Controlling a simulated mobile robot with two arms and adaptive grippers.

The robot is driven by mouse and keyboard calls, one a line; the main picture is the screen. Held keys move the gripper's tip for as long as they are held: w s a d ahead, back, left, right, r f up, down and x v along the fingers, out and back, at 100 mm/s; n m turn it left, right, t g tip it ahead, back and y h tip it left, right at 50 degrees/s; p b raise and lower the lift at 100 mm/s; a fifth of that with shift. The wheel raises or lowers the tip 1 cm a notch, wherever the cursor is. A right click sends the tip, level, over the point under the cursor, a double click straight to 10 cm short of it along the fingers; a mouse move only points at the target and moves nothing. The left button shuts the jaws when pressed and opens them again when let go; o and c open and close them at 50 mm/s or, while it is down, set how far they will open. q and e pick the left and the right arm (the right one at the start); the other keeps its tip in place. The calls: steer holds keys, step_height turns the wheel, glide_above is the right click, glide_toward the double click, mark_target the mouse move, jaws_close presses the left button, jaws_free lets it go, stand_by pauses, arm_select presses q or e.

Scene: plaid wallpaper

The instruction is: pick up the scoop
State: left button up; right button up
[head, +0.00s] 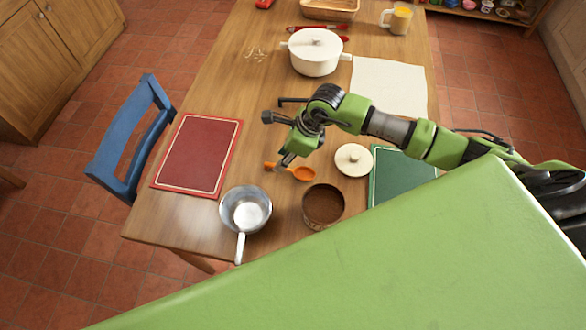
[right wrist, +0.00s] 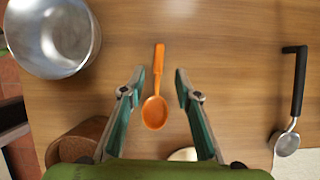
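The orange scoop (head: 303,174) lies flat on the wooden table in the head view, its handle toward the left. In the right wrist view the scoop (right wrist: 155,108) lies between the two fingers, handle pointing up the picture and bowl toward the gripper. My right gripper (head: 279,139) is open and empty above the table by the scoop. Its fingers (right wrist: 159,80) also show spread in the right wrist view, one on each side of the scoop, with table visible between. My left gripper is not in view.
A metal saucepan (head: 245,211) and a brown round container (head: 323,205) stand near the front edge. A white lid (head: 353,160) lies beside the scoop. A black-handled ladle (right wrist: 297,82) lies to the right. A red mat (head: 198,154) and white pot (head: 315,55) are farther off.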

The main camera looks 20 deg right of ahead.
steer(key=p+x, duration=0.1)
steer(key=x, duration=0.2)
steer(key=shift+a+f, duration=0.1)
steer(key=shift+a, duration=0.1)
steer(key=shift+a+f, duration=0.1)
steer(key=shift+f, duration=0.2)
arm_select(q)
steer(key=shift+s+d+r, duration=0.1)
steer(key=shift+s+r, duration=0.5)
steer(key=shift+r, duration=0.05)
arm_select(e)
steer(key=shift+c, duration=0.4)
jaws_close()
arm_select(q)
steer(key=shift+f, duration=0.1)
arm_select(e)
steer(key=shift+r, duration=0.15)
